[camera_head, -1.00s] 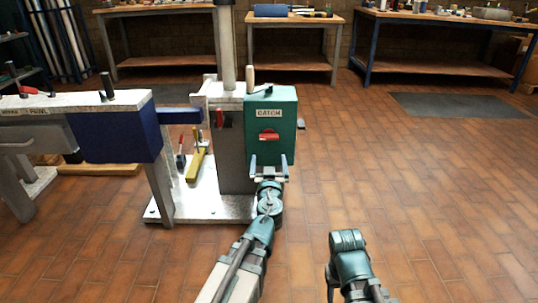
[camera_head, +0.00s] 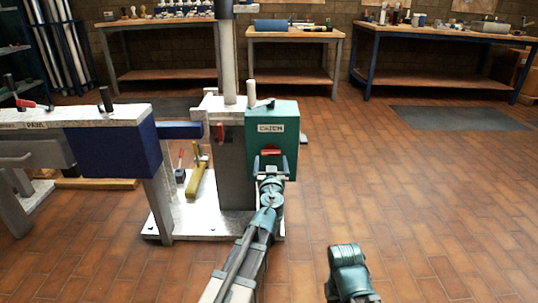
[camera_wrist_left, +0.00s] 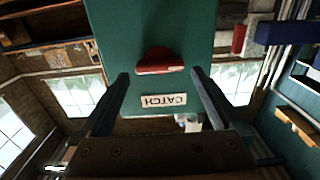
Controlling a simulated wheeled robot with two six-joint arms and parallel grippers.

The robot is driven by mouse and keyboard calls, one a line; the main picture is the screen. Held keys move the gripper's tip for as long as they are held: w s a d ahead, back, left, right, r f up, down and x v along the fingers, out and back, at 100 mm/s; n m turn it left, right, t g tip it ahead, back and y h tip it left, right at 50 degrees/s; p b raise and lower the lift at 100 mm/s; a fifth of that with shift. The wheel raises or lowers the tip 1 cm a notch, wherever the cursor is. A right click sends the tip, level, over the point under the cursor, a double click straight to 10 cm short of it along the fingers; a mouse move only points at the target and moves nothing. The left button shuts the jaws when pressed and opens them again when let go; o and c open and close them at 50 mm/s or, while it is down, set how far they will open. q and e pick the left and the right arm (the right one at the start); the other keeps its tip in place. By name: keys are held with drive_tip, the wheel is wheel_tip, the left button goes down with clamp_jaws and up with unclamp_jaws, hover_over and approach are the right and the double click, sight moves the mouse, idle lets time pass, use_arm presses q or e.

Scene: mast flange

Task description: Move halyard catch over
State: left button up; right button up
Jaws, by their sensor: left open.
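The halyard catch is a green box (camera_head: 284,118) with a white "CATCH" label and a red handle (camera_head: 271,152) on its front. It is mounted on the grey mast stand. My left gripper (camera_head: 271,160) is open in front of the box, just below the red handle in the head view. In the left wrist view the red handle (camera_wrist_left: 159,63) lies between the two open fingers (camera_wrist_left: 160,82), ahead of them, with the label (camera_wrist_left: 164,100) upside down. I cannot tell whether the fingers touch the box. My right arm shows at the lower middle, but its fingertips do not show clearly.
The mast (camera_head: 227,60) rises from the stand beside the box. A blue block (camera_head: 130,140) on a bench stands to the left. A yellow tool (camera_head: 196,178) is on the white base plate (camera_head: 205,222). Workbenches line the back wall.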

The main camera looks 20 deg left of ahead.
sight(271, 155)
use_arm(q)
drive_tip(key=x, duration=0.4)
drive_tip(key=shift+w, duration=0.1)
drive_tip(key=c, duration=1.1)
